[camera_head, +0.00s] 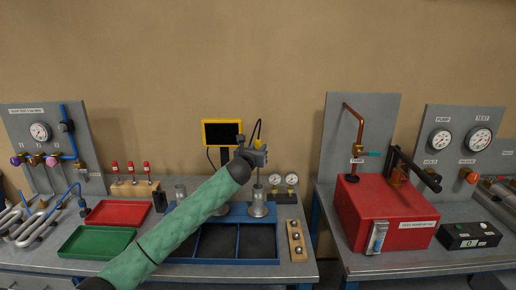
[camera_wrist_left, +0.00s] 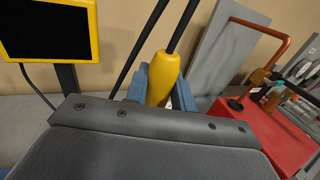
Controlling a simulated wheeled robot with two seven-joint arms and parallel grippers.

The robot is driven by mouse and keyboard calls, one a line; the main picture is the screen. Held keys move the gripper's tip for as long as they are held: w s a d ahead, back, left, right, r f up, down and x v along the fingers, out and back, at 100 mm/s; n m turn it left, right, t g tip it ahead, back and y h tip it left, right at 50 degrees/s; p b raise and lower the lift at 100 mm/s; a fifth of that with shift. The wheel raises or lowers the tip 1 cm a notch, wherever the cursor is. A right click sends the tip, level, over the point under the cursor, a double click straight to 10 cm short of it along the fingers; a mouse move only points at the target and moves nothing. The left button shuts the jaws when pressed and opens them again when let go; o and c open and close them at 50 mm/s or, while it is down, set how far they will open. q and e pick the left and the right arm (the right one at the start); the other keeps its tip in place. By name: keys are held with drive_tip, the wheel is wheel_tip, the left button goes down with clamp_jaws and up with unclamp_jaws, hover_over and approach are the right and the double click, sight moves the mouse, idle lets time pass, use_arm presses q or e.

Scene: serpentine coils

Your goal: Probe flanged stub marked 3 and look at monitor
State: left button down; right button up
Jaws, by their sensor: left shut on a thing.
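My left gripper (camera_head: 258,152) is shut on a yellow-handled probe (camera_head: 257,131), with a dark cable looping up from it. The left wrist view shows the yellow handle (camera_wrist_left: 164,78) between the blue fingers. A grey metal flanged stub (camera_head: 258,207) stands at the blue tray, below the gripper; a thin rod shows between them, but I cannot tell whether it touches the stub. Another stub (camera_head: 180,193) stands left of my arm. No number is readable on either. The yellow-framed monitor (camera_head: 221,133) has a dark screen, also dark in the left wrist view (camera_wrist_left: 48,30). My right gripper is out of view.
The blue divided tray (camera_head: 238,261) lies partly behind my left arm. Red (camera_head: 118,212) and green (camera_head: 96,242) trays are on the left. Two small gauges (camera_head: 284,179) and a wooden block (camera_head: 296,240) stand right of the stub. A red box (camera_head: 385,215) stands on the right bench.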

use_arm(q)
drive_tip(key=shift+f, duration=0.1)
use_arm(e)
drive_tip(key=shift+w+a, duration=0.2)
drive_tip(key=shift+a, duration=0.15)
use_arm(q)
drive_tip(key=shift+f, duration=0.3)
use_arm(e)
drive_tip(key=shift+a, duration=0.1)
use_arm(q)
drive_tip(key=shift+f+b, duration=0.35)
drive_tip(key=shift+f, duration=1.05)
drive_tip(key=shift+b, duration=0.3)
drive_tip(key=shift+f, duration=0.1)
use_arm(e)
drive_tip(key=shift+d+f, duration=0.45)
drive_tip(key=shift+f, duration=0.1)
